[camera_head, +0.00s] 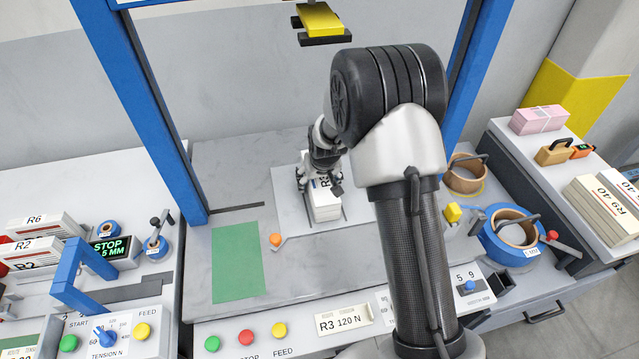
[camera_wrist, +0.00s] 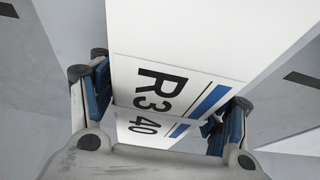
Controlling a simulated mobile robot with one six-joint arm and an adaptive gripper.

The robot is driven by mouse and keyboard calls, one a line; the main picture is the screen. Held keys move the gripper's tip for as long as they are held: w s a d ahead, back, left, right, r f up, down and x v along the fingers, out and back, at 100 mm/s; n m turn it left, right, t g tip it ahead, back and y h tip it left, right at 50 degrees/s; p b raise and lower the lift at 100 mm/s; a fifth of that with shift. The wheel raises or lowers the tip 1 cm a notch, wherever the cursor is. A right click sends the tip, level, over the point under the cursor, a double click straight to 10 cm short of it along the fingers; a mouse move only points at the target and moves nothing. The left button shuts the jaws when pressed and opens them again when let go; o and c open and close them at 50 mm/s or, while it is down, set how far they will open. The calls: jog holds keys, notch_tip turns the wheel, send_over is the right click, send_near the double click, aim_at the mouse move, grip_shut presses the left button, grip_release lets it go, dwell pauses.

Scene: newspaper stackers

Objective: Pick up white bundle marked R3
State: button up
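The white bundle marked R3 (camera_head: 325,205) stands on a pale plate (camera_head: 285,190) in the middle of the bench. In the wrist view the bundle (camera_wrist: 205,45) fills the upper middle, its label reading R3 40 with a blue bar. My gripper (camera_head: 320,180) reaches down over it from behind my arm. In the wrist view my gripper (camera_wrist: 165,110) has a dark-padded finger at either side of the bundle, and both look to be touching it. I cannot tell whether the bundle is clear of the plate.
White bundles marked R6 and R2 (camera_head: 38,248) lie at left. A blue frame (camera_head: 140,110) spans the bench. A green mat (camera_head: 237,262) and orange knob (camera_head: 275,240) lie left of the plate.

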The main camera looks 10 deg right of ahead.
grip_shut()
jog(key=shift+w+r, duration=0.1)
dwell(0.8)
